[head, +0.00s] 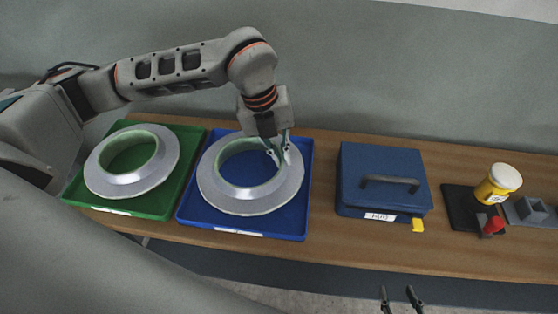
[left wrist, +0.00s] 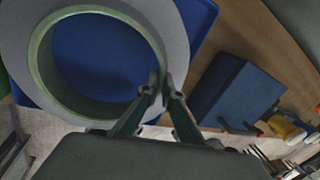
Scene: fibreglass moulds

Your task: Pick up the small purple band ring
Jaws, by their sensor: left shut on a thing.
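No purple band ring is clearly visible in either view. A grey ring-shaped mould with a pale green inner wall (head: 225,197) lies in the blue tray (head: 301,222). My left gripper (head: 279,157) reaches down from above and is shut on the right side of this mould's inner rim. In the left wrist view my left gripper (left wrist: 163,88) has its fingertips close together at the mould's rim (left wrist: 40,70). My right gripper (head: 400,296) shows only its fingertips at the bottom edge, apart with nothing between them.
A similar ring mould (head: 155,182) lies in a green tray (head: 75,195) at left. Right of the blue tray stand a blue case with a handle (head: 360,160), a yellow tag (head: 418,225), a yellow jar (head: 490,190) and a red knob (head: 494,225). Bare wooden bench (head: 325,235) lies between tray and case.

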